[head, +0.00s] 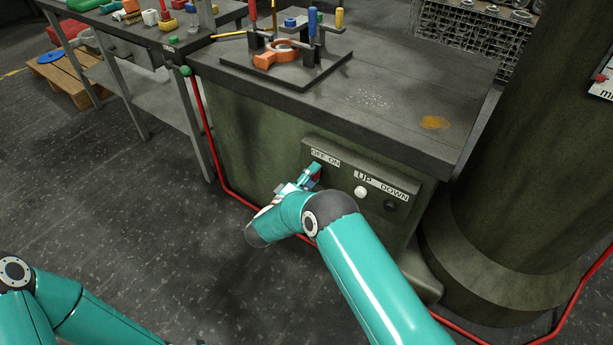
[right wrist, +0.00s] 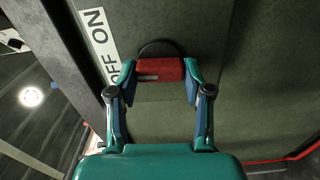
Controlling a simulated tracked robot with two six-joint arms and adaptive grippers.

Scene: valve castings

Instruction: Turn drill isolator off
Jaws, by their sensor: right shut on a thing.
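The drill isolator is a red handle (right wrist: 160,69) in front of a dark round disc (right wrist: 160,48) on a green control panel. A white label (right wrist: 99,42) beside it reads OFF and ON. My right gripper (right wrist: 160,75) is shut on the red handle, with one finger on each side of it. A short pale mark shows on the handle's face; I cannot tell which setting it stands at. In the head view the right gripper (head: 312,178) is at the panel below the OFF ON label (head: 325,157) and mostly covers the handle. My left gripper is out of view.
Right of the isolator are a white button (head: 360,192) and a black button (head: 391,205) under an UP DOWN label (head: 381,185). The green bench (head: 400,90) carries a fixture (head: 285,58). A thick column (head: 530,160) stands at right.

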